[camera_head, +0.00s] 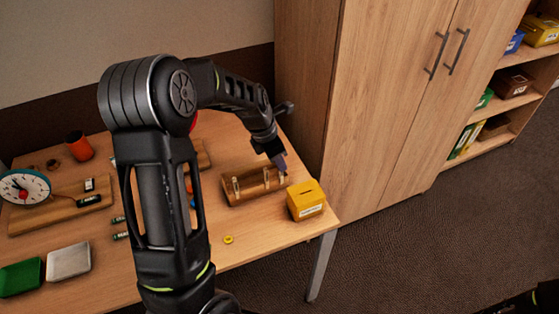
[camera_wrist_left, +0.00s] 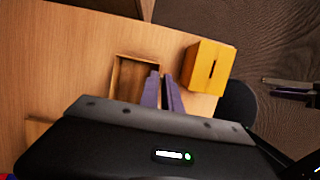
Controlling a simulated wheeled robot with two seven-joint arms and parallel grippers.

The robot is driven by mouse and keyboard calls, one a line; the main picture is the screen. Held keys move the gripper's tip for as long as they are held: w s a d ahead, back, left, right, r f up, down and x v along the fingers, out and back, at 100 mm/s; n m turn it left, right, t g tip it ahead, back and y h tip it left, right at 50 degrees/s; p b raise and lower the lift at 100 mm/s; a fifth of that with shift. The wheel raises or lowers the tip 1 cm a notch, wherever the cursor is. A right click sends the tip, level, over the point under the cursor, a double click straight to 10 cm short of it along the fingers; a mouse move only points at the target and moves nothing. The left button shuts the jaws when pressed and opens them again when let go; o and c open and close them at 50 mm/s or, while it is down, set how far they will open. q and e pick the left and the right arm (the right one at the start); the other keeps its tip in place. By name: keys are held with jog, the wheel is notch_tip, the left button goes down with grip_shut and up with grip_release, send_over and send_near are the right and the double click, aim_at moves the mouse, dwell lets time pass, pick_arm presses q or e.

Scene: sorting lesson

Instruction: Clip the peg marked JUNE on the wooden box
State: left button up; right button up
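The wooden box (camera_head: 244,199) is a small open box near the table's right end, with several pale pegs (camera_head: 236,186) at its front wall. The marks on the pegs are too small to read. My left gripper (camera_head: 279,163) reaches down to the box's right end, its purple fingertips just above a pale peg (camera_head: 282,179). In the left wrist view the fingers (camera_wrist_left: 164,90) are close together at the edge of the open box (camera_wrist_left: 119,86); whether a peg is between them is unclear. My right gripper cannot be made out clearly.
A yellow slotted box (camera_head: 306,201) stands close to the right of the wooden box. A yellow disc (camera_head: 228,240) lies in front. A clock (camera_head: 24,186), orange cup (camera_head: 79,146), green case (camera_head: 20,278) and grey case (camera_head: 68,262) are at left. A tall cabinet (camera_head: 395,110) stands behind.

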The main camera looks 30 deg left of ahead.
pick_arm(q)
jog(key=o, duration=0.5)
jog(key=shift+o, duration=0.2)
jog(key=v, duration=0.7)
jog(key=shift+r, duration=0.4)
jog(key=shift+s, duration=0.1)
